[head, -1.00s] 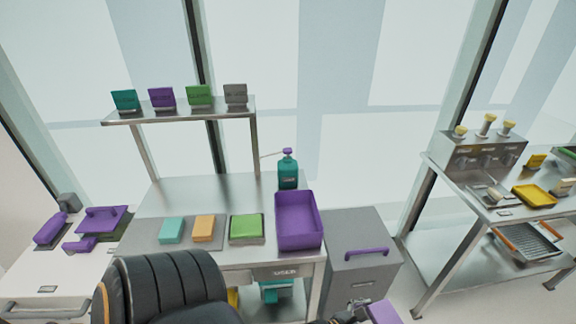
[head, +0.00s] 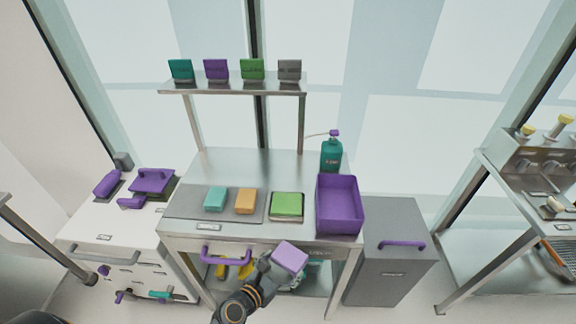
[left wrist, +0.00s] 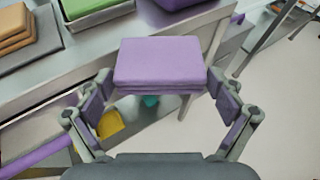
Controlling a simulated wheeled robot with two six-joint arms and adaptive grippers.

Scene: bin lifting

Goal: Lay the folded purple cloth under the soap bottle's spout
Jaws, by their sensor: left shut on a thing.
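The folded purple cloth (head: 290,257) is in my left gripper (head: 275,264), in front of the table's front edge and below its top. In the left wrist view the cloth (left wrist: 160,62) lies flat between the two fingers (left wrist: 160,84), which close on its sides. The teal soap bottle (head: 331,157) stands upright at the table's back right. Its purple pump (head: 334,133) has a thin spout pointing left, over bare tabletop (head: 280,165). My right gripper is not in view.
A purple bin (head: 339,222) stands in front of the bottle. Green (head: 286,204), orange (head: 245,201) and teal (head: 215,199) folded cloths lie along the table front. A shelf (head: 232,87) with several colored signs stands over the back. A grey cabinet (head: 390,265) is at right.

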